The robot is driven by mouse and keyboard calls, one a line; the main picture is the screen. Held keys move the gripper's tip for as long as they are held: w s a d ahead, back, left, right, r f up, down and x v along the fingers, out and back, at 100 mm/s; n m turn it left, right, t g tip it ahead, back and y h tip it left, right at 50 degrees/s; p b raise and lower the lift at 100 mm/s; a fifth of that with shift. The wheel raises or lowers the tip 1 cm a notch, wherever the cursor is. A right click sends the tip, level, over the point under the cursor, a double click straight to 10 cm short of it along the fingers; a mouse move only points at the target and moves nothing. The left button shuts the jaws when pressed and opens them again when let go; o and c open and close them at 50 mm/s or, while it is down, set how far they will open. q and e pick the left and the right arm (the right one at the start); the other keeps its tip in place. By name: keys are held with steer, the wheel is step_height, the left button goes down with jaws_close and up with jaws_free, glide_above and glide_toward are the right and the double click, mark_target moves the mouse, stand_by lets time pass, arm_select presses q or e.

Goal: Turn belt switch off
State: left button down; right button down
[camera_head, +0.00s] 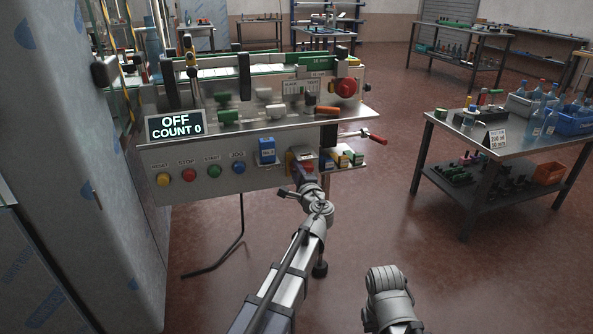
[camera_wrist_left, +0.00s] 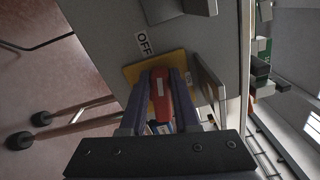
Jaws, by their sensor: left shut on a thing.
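The belt switch is a red handle (camera_wrist_left: 161,97) on a yellow plate (camera_wrist_left: 134,72), with an OFF label (camera_wrist_left: 144,43) beside the plate in the left wrist view. My left gripper (camera_wrist_left: 158,98) has its two fingers on either side of the red handle and is shut on it. In the head view my left gripper (camera_head: 304,168) is at the lower right of the machine's front panel and hides most of the switch. The display (camera_head: 175,126) reads OFF and COUNT 0. My right gripper is not in view; only a grey part of my right arm shows at the bottom.
Yellow, red, green and blue buttons (camera_head: 201,173) line the panel (camera_head: 250,185) left of the gripper. A blue box (camera_head: 267,149) is just left of it, and small boxes (camera_head: 345,159) are just right. A table (camera_head: 470,150) with bottles stands at the right. Floor between is clear.

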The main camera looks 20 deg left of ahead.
arm_select(q)
steer(key=shift+s+f+n, duration=0.1)
steer(key=shift+f+n, duration=0.1)
steer(key=shift+n, duration=0.45)
steer(key=shift+f+n, duration=0.15)
steer(key=shift+n, duration=0.5)
steer(key=shift+b, duration=0.3)
steer(key=c, duration=0.6)
jaws_free()
steer(key=shift+c, duration=0.2)
steer(key=v, duration=0.7)
steer(key=shift+s+d, duration=0.2)
steer(key=shift+s, duration=0.1)
steer(key=shift+f, duration=0.1)
